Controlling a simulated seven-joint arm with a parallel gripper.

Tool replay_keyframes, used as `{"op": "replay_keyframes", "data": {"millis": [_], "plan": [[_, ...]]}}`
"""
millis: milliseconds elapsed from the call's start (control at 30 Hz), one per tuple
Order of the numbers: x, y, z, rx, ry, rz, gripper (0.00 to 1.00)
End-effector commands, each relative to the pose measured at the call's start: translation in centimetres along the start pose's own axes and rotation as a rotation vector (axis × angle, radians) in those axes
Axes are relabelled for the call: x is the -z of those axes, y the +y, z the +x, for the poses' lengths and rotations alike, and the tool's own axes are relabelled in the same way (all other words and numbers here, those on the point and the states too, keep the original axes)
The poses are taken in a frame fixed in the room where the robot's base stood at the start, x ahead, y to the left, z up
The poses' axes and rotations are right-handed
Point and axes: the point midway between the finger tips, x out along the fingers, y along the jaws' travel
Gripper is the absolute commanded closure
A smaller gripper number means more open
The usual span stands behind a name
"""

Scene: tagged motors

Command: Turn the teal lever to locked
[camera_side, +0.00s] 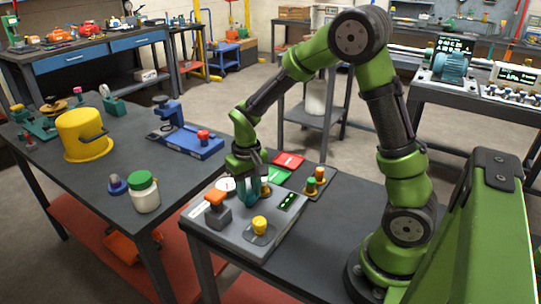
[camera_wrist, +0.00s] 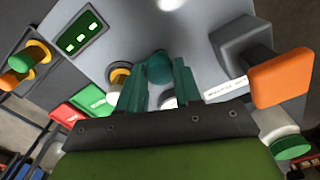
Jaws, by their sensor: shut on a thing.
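The teal lever (camera_wrist: 159,68) shows its rounded end between the fingers in the wrist view. It stands on a grey control panel (camera_side: 225,237). My gripper (camera_wrist: 160,88) is shut on it, with one finger on each side. In the side view my gripper (camera_side: 251,190) reaches down to the panel, and its teal-coloured fingers largely hide the lever. A white label strip (camera_wrist: 226,90) lies to the right of the fingers in the wrist view; its lettering is too small to read. The lever's base and any locked mark are hidden.
The panel also carries an orange-handled switch (camera_side: 215,198), a yellow knob (camera_side: 260,224) and a green-lit display (camera_side: 287,201). Red (camera_side: 288,160) and green (camera_side: 274,177) plates and a block with buttons (camera_side: 316,182) lie behind. A white jar (camera_side: 145,192) stands on the left table.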

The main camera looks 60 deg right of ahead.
Motion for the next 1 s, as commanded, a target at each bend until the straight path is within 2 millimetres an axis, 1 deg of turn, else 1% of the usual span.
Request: {"op": "replay_keyframes", "data": {"millis": [333, 367, 500, 533, 833, 933, 1000], "plan": [[0.0, 0.0, -0.1, 0.000, 0.000, -0.004, 0.97], [0.0, 0.0, -0.1, 0.000, 0.000, -0.004, 0.65], [0.0, 0.0, -0.1, 0.000, 0.000, -0.004, 0.43], [0.0, 0.0, -0.1, 0.000, 0.000, -0.004, 0.41], [0.0, 0.0, -0.2, 0.000, 0.001, -0.003, 0.41], [0.1, 0.0, -1.0, 0.000, 0.003, -0.004, 0.41], [0.1, 0.0, -2.1, 0.001, 0.005, -0.004, 0.41]]}}
